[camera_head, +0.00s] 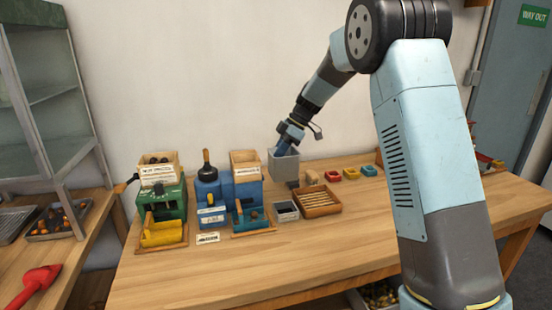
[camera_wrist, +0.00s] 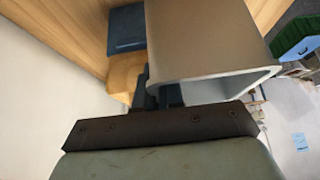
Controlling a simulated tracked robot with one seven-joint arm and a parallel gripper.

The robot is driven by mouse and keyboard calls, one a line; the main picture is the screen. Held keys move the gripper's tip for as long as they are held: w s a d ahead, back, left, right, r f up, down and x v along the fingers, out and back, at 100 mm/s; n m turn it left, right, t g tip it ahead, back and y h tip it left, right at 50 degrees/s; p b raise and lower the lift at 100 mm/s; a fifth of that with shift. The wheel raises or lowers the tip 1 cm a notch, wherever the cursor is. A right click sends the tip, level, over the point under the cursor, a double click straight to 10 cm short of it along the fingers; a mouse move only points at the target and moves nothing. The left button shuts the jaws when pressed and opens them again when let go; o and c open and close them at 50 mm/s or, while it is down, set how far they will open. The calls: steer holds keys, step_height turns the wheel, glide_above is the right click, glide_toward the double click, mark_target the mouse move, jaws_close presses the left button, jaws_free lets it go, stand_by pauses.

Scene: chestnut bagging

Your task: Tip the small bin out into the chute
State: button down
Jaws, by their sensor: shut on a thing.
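The small bin (camera_head: 285,168) is a plain grey box. My gripper (camera_head: 286,146) is shut on it and holds it above the back of the bench, just right of the blue machine. In the wrist view the bin (camera_wrist: 205,40) fills the upper middle, and my gripper (camera_wrist: 157,95) meets its wall near the rim. The bin looks close to upright; its contents are hidden. No part is clearly marked as the chute. A wooden hopper (camera_head: 245,157) tops the blue machine (camera_head: 248,187), and another wooden hopper (camera_head: 158,170) with dark chestnuts tops the green machine (camera_head: 166,203).
Below the bin are a small grey tray (camera_head: 286,211) and a slatted wooden tray (camera_head: 318,203). The bench front (camera_head: 270,268) is clear.

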steer(key=s+d+r, duration=0.1)
steer(key=s+r, duration=0.2)
steer(key=r, duration=0.1)
steer(key=shift+s+r, duration=0.25)
steer(key=shift+s, duration=0.15)
steer(key=shift+d, duration=0.1)
